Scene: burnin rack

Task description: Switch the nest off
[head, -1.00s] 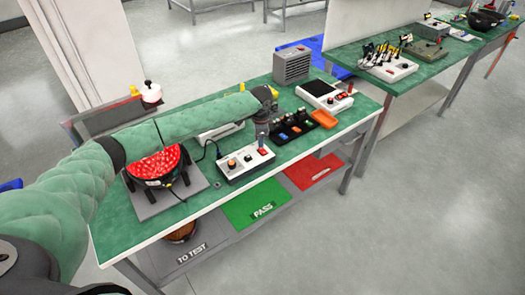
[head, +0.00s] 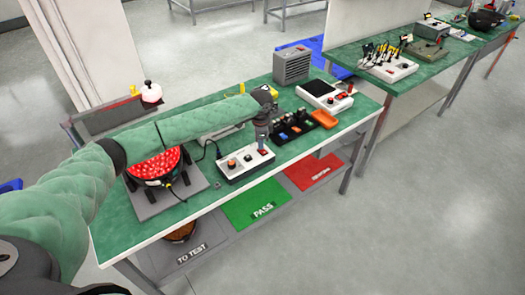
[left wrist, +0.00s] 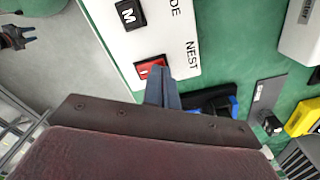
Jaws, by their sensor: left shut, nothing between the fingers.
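The white control box (head: 240,165) stands near the front edge of the green bench. In the left wrist view its red rocker switch (left wrist: 150,68) sits beside the printed word NEST (left wrist: 192,54). My left gripper (head: 263,148) points down over the right end of the box. In the left wrist view its closed fingers (left wrist: 162,72) are empty, with their tips at the right edge of the red switch and hiding part of it. I cannot tell whether they touch it. My right gripper (left wrist: 22,38) appears small at the upper left of that view.
A round black fixture with a bright red top (head: 155,170) stands on a grey plate at left. A black rack (head: 292,130) and an orange tray (head: 324,119) stand right of the box.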

